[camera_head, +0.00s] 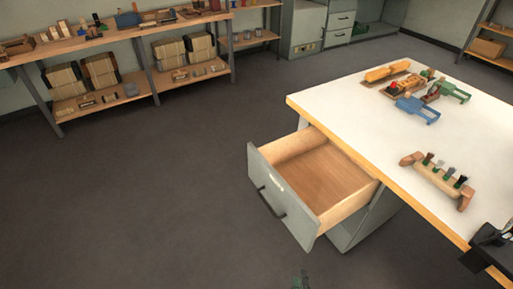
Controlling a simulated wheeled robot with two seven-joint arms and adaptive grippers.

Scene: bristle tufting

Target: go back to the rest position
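My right gripper (301,281) shows only as a small dark and greenish tip at the bottom edge, over the floor and apart from the drawer. The rest of it is cut off by the frame, so its opening and anything in it cannot be made out. My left gripper is not in view. The grey-fronted drawer (322,172) stands pulled out of the white-topped table (345,110), and its visible wooden inside is empty.
A wooden block with several dark and green tufts (438,180) lies on the table. A dark device (492,240) sits at the table's near right edge. Blue and green tools (418,108) lie farther back. A stocked shelf (110,75) lines the wall. Floor at left is clear.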

